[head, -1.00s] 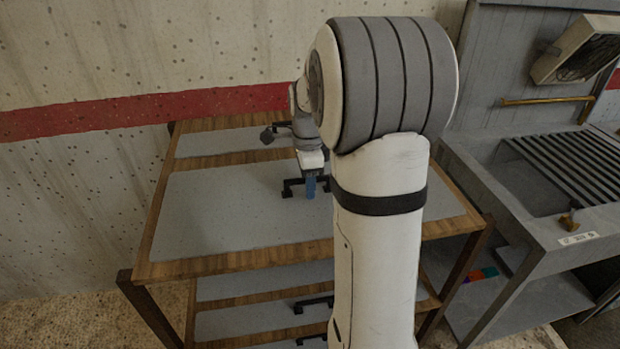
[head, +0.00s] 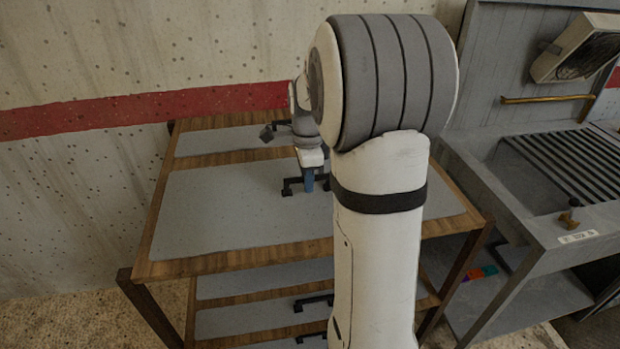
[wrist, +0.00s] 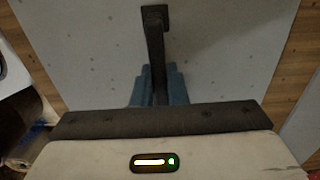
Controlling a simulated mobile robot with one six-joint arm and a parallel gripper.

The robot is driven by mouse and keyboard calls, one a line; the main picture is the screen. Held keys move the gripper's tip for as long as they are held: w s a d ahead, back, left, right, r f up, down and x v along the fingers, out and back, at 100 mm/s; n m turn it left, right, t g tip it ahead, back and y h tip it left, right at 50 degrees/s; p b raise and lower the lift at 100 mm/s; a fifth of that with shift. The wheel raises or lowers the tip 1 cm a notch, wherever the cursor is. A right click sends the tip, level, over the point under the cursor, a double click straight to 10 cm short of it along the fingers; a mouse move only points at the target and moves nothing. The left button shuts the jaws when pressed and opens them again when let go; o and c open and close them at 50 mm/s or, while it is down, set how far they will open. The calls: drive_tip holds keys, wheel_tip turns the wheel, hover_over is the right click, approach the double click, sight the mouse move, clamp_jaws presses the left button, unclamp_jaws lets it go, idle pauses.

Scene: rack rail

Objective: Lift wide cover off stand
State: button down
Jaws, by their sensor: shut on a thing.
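The wide cover (head: 230,215) is a broad grey panel lying on top of the wooden stand (head: 228,264). A black bar handle (head: 290,187) rises from its middle. My gripper (head: 309,184) reaches down over the panel, its blue fingers shut on this handle. In the wrist view the black handle (wrist: 155,40) runs between the blue fingertips (wrist: 157,88), with the grey panel (wrist: 100,45) beneath. The panel looks flat on the stand; I cannot tell any gap. My arm hides part of the panel's right side.
A narrower grey panel (head: 215,141) lies behind, across a wooden strip. Lower shelves hold similar panels (head: 255,322) with black handles. A grey sink unit (head: 520,220) with a slatted top stands close on the right. A wall with a red band (head: 100,117) is behind.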

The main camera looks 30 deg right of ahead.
drive_tip(key=shift+r, duration=0.1)
drive_tip(key=shift+w+r+p, duration=0.1)
drive_tip(key=shift+r+p, duration=2.2)
drive_tip(key=shift+r, duration=0.65)
